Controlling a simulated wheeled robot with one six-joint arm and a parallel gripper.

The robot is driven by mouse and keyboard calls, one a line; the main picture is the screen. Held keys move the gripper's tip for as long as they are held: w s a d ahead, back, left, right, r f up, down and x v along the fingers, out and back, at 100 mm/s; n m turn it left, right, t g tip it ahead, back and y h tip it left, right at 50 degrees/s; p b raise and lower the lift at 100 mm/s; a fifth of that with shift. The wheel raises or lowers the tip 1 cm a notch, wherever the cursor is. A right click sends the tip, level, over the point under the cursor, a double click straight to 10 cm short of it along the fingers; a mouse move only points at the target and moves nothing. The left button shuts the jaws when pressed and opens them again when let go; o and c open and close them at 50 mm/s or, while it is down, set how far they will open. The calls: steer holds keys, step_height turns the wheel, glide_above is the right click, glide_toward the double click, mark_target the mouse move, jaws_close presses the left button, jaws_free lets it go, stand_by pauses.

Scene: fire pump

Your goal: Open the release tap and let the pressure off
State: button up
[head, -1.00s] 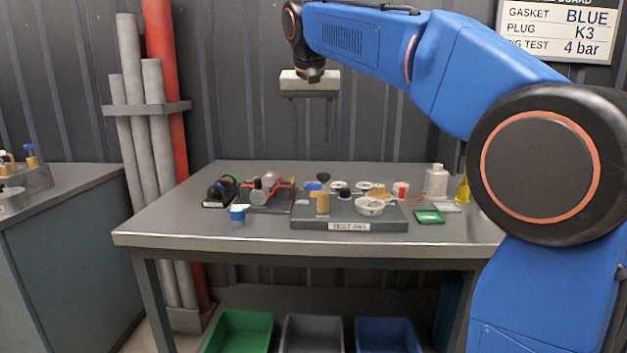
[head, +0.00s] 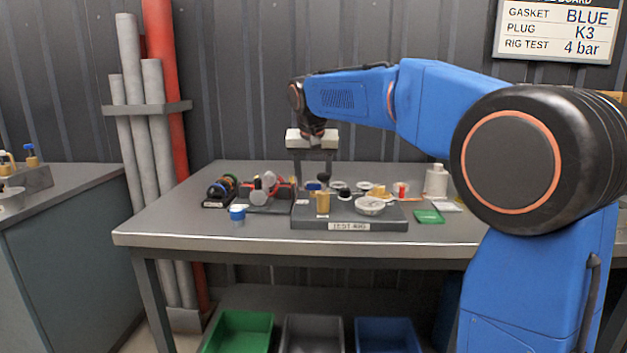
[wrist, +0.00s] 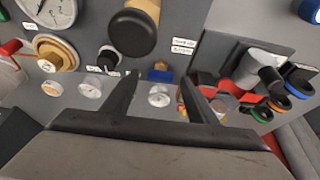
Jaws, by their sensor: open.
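The grey test rig (head: 365,224) stands on the bench and carries a white round gauge (head: 369,204), a brass cylinder (head: 322,204) and a small blue part (head: 313,185). In the wrist view the blue part (wrist: 158,75) lies between and just beyond my fingertips. It may be the release tap; the small labels are too blurred to read. A large black knob (wrist: 133,28) on a brass body stands close to my left finger. My gripper (head: 314,180) is open over the back of the rig, with nothing between its fingers (wrist: 160,82).
Several white caps (wrist: 90,88) and a brass hex part (wrist: 56,52) sit nearby. A red stand (head: 270,190) and coloured rings (head: 220,188) are left of the rig. A white bottle (head: 436,180) stands at right.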

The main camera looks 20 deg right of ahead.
steer(key=shift+w+f, duration=0.1)
steer(key=shift+f, duration=0.15)
steer(key=c, duration=1.1)
steer(key=shift+o, duration=0.2)
